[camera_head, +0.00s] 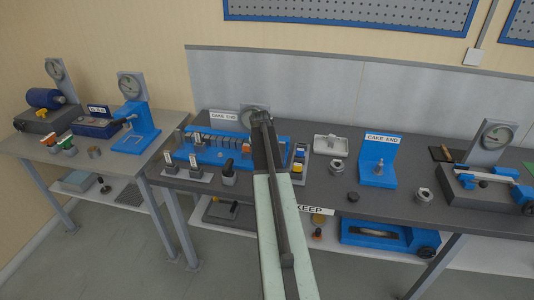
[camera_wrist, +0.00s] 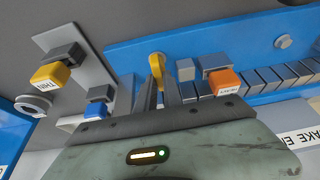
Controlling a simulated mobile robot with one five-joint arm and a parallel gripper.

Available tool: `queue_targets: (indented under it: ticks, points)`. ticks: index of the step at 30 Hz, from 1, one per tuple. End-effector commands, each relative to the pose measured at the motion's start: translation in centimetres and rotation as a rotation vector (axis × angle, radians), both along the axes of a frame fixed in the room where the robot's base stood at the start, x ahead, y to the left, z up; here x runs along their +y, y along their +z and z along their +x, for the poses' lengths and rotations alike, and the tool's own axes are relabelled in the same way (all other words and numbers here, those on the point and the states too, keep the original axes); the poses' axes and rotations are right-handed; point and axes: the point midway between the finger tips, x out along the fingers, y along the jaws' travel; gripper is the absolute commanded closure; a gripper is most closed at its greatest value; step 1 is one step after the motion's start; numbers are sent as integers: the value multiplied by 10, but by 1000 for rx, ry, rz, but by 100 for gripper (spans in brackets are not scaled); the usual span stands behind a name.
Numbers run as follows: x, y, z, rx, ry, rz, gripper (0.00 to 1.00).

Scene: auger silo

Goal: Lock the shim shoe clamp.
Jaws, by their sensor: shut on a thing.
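The blue shim shoe fixture (camera_head: 208,157) lies on the dark bench, with a row of grey blocks along it. In the wrist view its blue plate (camera_wrist: 195,38) shows with the grey blocks (camera_wrist: 270,80). A yellow lever (camera_wrist: 157,62), apparently the clamp's handle, stands at the plate's edge. My gripper (camera_wrist: 160,88) is shut on the yellow lever, with its two dark fingers close on either side. An orange-capped block (camera_wrist: 222,80) sits just right of the fingers.
A grey strip in the wrist view carries a yellow-capped block (camera_wrist: 50,75) and a blue-capped block (camera_wrist: 97,104), close left of my fingers. In the head view a white tray (camera_head: 330,144) and a blue stand (camera_head: 378,158) are right of my arm. Loose metal nuts lie near the bench front.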

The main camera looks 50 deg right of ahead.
Motion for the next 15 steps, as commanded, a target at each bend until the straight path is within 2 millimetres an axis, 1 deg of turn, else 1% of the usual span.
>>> queue_targets:
  ticks: [1, 15]
  points:
    - [2, -1, 2, -1, -6, 4, 100]
    - [3, -1, 2, -2, -28, 7, 100]
